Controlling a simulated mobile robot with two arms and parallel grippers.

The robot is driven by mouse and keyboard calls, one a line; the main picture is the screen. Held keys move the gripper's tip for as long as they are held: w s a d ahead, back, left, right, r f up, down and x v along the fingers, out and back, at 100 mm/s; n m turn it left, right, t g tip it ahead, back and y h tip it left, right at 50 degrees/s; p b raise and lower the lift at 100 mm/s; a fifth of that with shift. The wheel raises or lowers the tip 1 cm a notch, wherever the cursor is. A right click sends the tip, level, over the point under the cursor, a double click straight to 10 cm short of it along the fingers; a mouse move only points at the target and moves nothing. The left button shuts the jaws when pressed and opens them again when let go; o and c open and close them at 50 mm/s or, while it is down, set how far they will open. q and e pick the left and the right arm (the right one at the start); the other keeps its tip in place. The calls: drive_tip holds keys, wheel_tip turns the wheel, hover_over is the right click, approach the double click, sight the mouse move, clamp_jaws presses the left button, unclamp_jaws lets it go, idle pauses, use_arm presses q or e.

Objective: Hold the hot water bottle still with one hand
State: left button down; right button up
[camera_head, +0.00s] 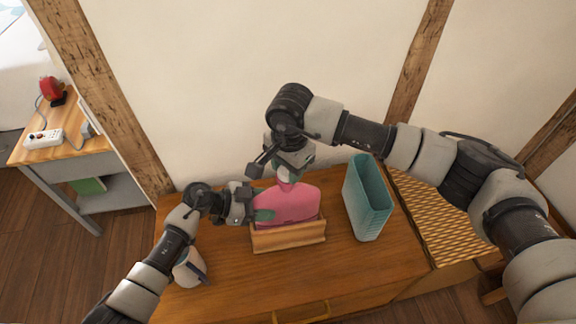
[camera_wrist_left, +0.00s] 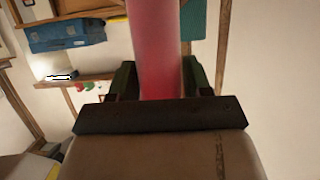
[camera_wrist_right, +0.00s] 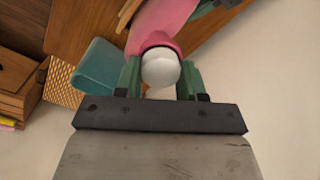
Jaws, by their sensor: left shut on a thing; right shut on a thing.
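The pink hot water bottle (camera_head: 292,205) stands upright in a low wooden holder (camera_head: 290,238) on the wooden dresser. My left gripper (camera_head: 258,212) is shut on the left side of the bottle's body; in the left wrist view the bottle (camera_wrist_left: 158,50) lies between its fingers. My right gripper (camera_head: 288,172) is above the bottle, shut on the white stopper (camera_wrist_right: 160,68) at its neck. In the right wrist view the stopper sits at the pink neck opening between the green fingers. Whether it is seated or loose is hidden.
A teal open bin (camera_head: 368,200) stands right of the bottle. A white jug-like item (camera_head: 190,268) stands at the dresser's left, under my left arm. The wall is close behind. A side table (camera_head: 62,150) with a power strip (camera_head: 43,138) is at far left. The dresser's front right is clear.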

drive_tip(key=shift+c, duration=0.4)
drive_tip(key=m, duration=0.5)
drive_tip(key=shift+s, duration=0.1)
drive_tip(key=o, duration=1.1)
wheel_tip(320, 180, up, 12)
drive_tip(key=shift+s+d, duration=0.15)
drive_tip(key=shift+s, duration=0.1)
use_arm(q)
drive_tip(key=shift+c, duration=2)
unclamp_jaws()
